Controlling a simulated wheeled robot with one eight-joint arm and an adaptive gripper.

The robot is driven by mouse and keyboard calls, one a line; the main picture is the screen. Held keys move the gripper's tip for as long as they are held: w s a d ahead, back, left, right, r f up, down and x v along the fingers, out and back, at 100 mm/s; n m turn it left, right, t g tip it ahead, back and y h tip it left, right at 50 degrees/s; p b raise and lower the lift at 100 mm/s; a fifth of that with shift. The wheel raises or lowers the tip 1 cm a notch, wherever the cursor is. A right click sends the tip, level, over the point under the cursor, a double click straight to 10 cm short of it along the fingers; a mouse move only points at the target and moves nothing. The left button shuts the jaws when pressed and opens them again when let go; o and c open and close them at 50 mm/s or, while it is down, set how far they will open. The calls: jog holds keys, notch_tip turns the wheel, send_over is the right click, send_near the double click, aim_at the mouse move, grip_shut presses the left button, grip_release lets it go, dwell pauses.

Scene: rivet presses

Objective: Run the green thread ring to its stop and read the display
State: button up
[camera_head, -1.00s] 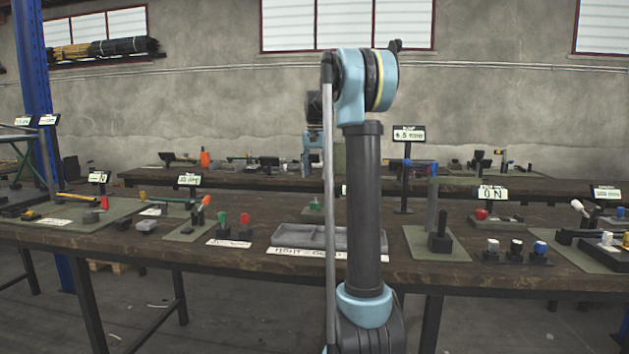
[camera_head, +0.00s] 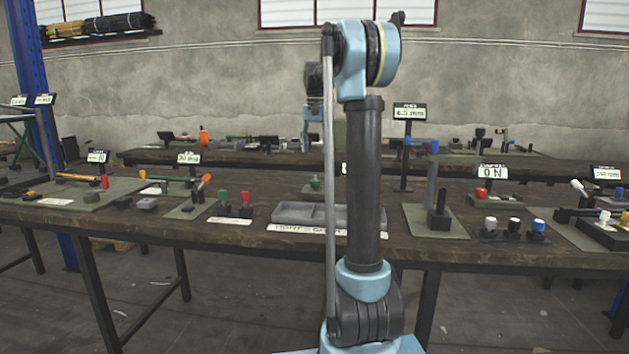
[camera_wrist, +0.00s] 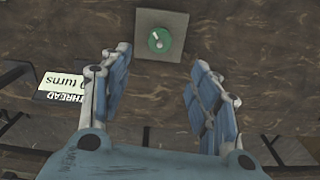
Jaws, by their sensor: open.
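The green thread ring (camera_wrist: 159,40) shows in the wrist view as a round green disc with a pale mark, on a grey square plate (camera_wrist: 176,18). My gripper (camera_wrist: 160,60) is open and empty. Its two blue-padded fingers stand left and right, with the ring in line with the gap, beyond the fingertips in the picture. The black thread display (camera_wrist: 72,98) lies left of the left finger. Its panel shows "turns" after a digit that looks like 0.
A grey tray (camera_head: 297,215) sits at the bench's front edge. Green and red knobs (camera_head: 223,196) stand to the left. Dark bench surface around the ring's plate is bare.

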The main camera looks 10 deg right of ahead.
aim_at(315, 180)
notch_tip(315, 180, down, 13)
dwell(0.5)
jog(key=c, duration=1.1)
